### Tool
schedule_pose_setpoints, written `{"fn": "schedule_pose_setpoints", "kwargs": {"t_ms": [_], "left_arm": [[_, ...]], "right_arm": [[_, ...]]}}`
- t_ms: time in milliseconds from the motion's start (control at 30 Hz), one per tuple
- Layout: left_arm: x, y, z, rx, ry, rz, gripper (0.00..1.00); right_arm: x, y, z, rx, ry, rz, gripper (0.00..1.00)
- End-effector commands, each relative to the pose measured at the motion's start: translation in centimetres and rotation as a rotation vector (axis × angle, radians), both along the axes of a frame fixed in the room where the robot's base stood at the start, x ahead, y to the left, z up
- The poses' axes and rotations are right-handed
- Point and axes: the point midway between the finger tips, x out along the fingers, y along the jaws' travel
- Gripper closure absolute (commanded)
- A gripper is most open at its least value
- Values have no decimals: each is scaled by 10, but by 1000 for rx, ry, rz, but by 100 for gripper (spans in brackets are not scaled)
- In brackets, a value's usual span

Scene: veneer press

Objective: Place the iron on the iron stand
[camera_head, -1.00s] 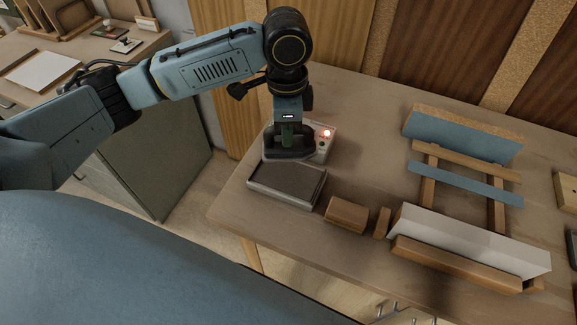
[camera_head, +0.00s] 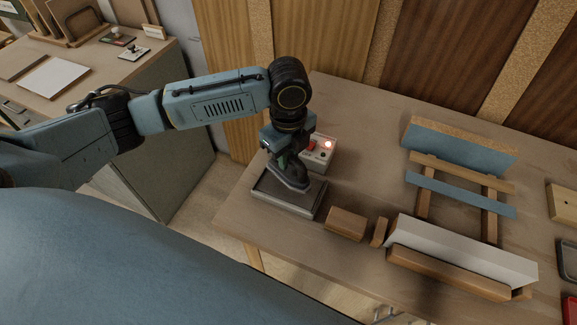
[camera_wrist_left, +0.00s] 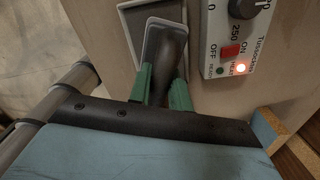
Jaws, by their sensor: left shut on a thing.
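The iron (camera_head: 294,176), with a dark handle and grey base, is held over the far part of the iron stand (camera_head: 264,198), a low pale tray with a dark top. My left gripper (camera_head: 283,160) is shut on its handle. In the left wrist view the green fingers of my left gripper (camera_wrist_left: 161,92) sit on both sides of the handle of the iron (camera_wrist_left: 166,48). The stand's pale rim (camera_wrist_left: 126,22) shows behind it there. I cannot tell whether the iron touches the stand. My right gripper is not in view.
A control box (camera_head: 320,150) with a lit red lamp stands just behind and right of the stand. Wooden blocks (camera_head: 346,223) lie to its right, then a wooden frame with a white panel (camera_head: 460,248). The stand is near the table's left front edge.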

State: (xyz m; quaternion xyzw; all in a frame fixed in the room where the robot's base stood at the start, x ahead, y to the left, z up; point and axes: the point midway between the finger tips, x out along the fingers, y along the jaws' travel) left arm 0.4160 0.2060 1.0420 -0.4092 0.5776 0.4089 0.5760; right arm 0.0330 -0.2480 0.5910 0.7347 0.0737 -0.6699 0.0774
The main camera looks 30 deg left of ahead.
Motion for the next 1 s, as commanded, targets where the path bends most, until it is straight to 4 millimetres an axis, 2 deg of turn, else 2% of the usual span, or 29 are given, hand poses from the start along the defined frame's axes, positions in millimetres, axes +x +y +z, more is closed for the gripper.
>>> {"fn": "schedule_pose_setpoints", "kwargs": {"t_ms": [133, 400, 767, 800, 933, 1000], "left_arm": [[1, 0, -8, -1, -2, 1, 100], [1, 0, -39, -1, -3, 1, 100], [1, 0, -42, -1, -3, 1, 100], [0, 0, -43, 1, 0, 1, 75], [0, 0, -43, 1, 0, 1, 59], [0, 0, -43, 1, 0, 1, 59]], "right_arm": [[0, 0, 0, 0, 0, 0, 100], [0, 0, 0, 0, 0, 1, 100], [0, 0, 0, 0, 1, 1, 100], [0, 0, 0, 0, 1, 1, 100], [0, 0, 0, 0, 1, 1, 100], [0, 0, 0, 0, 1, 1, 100]]}}
